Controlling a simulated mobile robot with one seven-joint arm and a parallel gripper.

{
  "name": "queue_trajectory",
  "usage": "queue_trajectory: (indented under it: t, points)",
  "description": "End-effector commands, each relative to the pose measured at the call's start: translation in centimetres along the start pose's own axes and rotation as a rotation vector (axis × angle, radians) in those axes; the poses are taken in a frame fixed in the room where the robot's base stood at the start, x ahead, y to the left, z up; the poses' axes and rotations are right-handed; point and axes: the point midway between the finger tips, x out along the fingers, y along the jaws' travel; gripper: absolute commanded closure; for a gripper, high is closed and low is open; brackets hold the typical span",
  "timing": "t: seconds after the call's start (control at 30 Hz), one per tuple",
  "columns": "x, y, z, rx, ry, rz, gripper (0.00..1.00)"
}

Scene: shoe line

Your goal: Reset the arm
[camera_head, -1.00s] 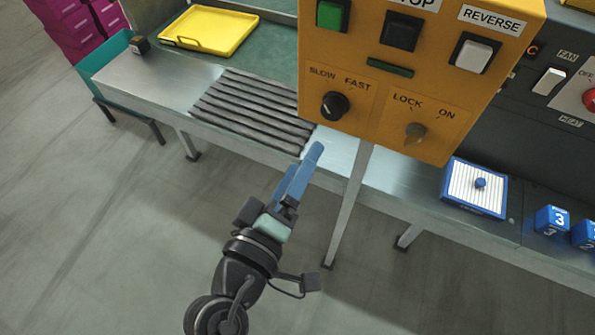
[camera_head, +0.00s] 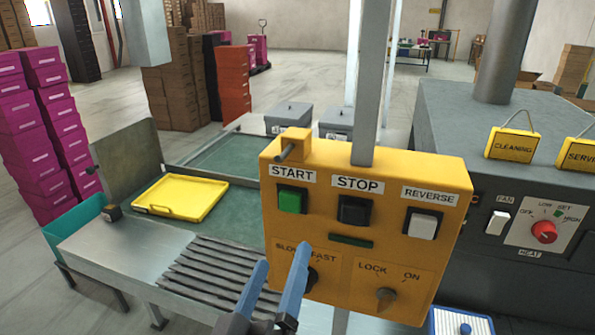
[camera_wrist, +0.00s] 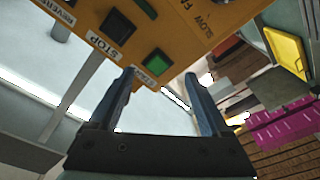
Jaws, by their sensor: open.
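My gripper (camera_head: 279,279) shows at the bottom centre of the head view, its two blue fingers pointing up and apart. It is open, with nothing between the fingers. It stands in front of the lower left part of the yellow control box (camera_head: 330,240), and one finger partly covers the speed knob (camera_head: 312,279). I cannot tell whether it touches the box. In the wrist view the gripper (camera_wrist: 160,75) is also open and empty, with the control box (camera_wrist: 200,20) beyond the fingertips. Most of my arm is out of the head view.
The box carries a green START button (camera_head: 292,200), a black STOP button (camera_head: 354,210), a white REVERSE switch (camera_head: 423,223) and a lock key (camera_head: 386,299). A yellow tray (camera_head: 180,197) lies on the bench at left. A grey machine (camera_head: 470,130) stands at right.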

Motion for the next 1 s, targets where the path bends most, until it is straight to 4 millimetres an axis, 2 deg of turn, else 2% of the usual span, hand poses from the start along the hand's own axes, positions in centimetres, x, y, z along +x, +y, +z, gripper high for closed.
queue_trajectory:
  t: [0.03, 0.17, 0.3, 0.43, 0.5, 0.63, 1.0]
  points:
    - [1.3, 3.4, -3.4, 0.111, 0.068, 0.035, 0.19]
    - [2.5, 10.5, -10.5, 0.358, 0.25, 0.07, 0.19]
    - [1.3, 17.8, -17.2, 0.564, 0.466, 0.083, 0.19]
    - [-0.9, 22.8, -21.7, 0.685, 0.637, 0.074, 0.19]
    - [-2.0, 24.5, -23.2, 0.724, 0.702, 0.066, 0.19]
    - [-3.2, 26.1, -24.6, 0.76, 0.765, 0.054, 0.19]
    - [-3.4, 26.2, -24.7, 0.765, 0.774, 0.051, 0.19]
